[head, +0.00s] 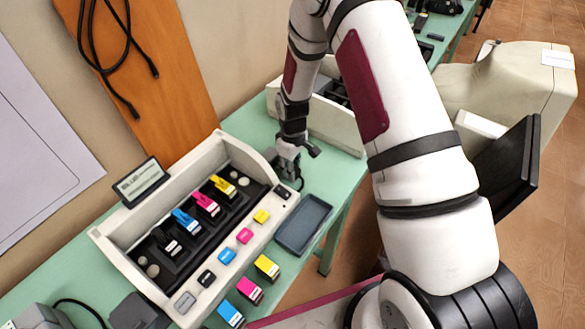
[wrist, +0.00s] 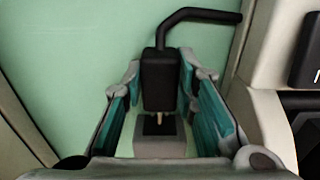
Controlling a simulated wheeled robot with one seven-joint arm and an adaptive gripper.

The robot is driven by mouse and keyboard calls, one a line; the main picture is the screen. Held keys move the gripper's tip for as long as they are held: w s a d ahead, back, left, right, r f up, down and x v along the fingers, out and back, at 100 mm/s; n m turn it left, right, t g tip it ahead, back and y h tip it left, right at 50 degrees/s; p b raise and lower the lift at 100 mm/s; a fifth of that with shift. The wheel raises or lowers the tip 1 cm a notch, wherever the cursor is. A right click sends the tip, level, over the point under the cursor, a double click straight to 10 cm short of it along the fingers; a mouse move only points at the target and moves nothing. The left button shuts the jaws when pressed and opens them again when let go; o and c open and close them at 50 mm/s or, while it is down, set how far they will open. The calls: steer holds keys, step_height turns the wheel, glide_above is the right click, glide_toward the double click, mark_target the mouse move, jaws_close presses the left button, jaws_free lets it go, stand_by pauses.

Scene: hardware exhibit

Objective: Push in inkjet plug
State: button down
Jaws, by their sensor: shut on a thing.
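The inkjet unit (head: 128,268) is a long white case on the green table, with a dark bay of coloured cartridges and a small display. My gripper (head: 288,160) is low over the table beside the unit's right end. In the wrist view my gripper (wrist: 162,100) is shut on a black plug (wrist: 160,75), with the teal pads on either side of it. A black cable bends from the plug's top to the right. A metal tip shows at its lower end, above a grey block (wrist: 160,145). I cannot tell whether the plug touches any socket; in the head view it is mostly hidden.
A blue-grey tray (head: 304,224) and loose cartridges (head: 267,266) lie in front of the unit. A white open bin (head: 330,130) stands behind my gripper. An orange board (head: 150,75) with black cables leans at the wall. My arm covers the table's right part.

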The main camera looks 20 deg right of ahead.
steer(key=shift+w+a+f+b, duration=0.1)
steer(key=shift+w+a+b, duration=0.3)
steer(key=shift+w+b, duration=0.15)
steer(key=shift+w+a+b, duration=0.4)
steer(key=shift+w, duration=0.25)
steer(key=shift+w+a, duration=0.2)
steer(key=c, duration=1.3)
jaws_free()
steer(key=shift+w+a, duration=0.1)
step_height(320, 180, up, 12)
steer(key=shift+r, duration=0.1)
